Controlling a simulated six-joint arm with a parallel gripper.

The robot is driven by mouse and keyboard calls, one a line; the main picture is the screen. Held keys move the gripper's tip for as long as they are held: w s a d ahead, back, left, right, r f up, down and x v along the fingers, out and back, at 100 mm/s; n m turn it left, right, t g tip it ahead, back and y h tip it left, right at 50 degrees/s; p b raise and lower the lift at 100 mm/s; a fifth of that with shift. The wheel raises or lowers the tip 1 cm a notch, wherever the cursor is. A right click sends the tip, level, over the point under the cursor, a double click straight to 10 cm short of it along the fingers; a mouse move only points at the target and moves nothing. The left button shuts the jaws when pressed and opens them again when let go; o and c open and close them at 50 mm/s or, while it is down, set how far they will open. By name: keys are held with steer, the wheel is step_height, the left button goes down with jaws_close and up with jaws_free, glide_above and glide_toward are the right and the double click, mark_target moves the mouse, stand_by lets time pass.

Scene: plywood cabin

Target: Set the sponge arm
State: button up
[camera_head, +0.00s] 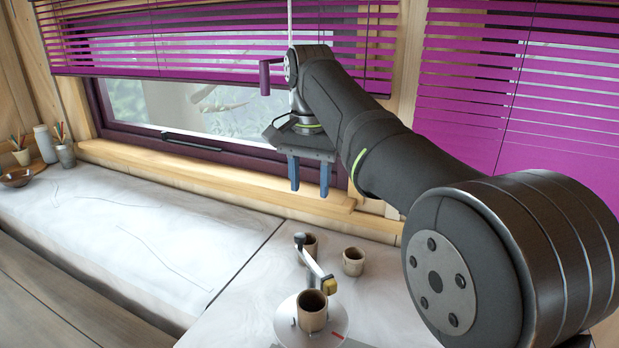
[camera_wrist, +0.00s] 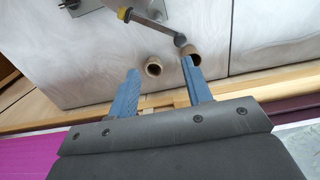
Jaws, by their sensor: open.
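The sponge arm (camera_head: 314,261) is a thin metal bar with a dark round knob (camera_head: 300,239) at its far end and a yellow sponge block (camera_head: 330,286) at its near end. The sponge is beside the brown cup (camera_head: 312,312) on the round metal wheel (camera_head: 285,322); I cannot tell whether they touch. The bar also shows in the wrist view (camera_wrist: 158,27), with the yellow sponge (camera_wrist: 124,13) at top. My gripper (camera_head: 309,190) is open and empty, blue fingers pointing down, above and apart from the arm. It also shows in the wrist view (camera_wrist: 160,70).
Two more brown cups stand behind the wheel, one (camera_head: 353,262) to the right and one (camera_head: 311,244) by the knob. The windowsill (camera_head: 215,181) and purple blinds (camera_head: 200,45) are behind my gripper. The left grey worktop (camera_head: 130,225) is mostly clear.

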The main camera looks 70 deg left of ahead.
steer(key=shift+r, duration=0.25)
steer(key=shift+w+f, duration=0.15)
steer(key=shift+w, duration=0.05)
steer(key=c, duration=0.6)
steer(key=w+f+n+g+y, duration=0.1)
steer(key=w+f+n, duration=0.1)
steer(key=w+d+f+n+g+y, duration=0.1)
steer(key=w+f+n+g, duration=0.1)
steer(key=w, duration=0.1)
steer(key=shift+f, duration=0.1)
jaws_close()
steer(key=n+g+y, duration=0.1)
steer(key=n+y, duration=0.2)
steer(key=y, duration=0.1)
glide_above(312, 260)
steer(key=w+a, duration=0.2)
steer(key=a, duration=0.1)
step_height(312, 260, down, 11)
steer(key=shift+w, duration=0.2)
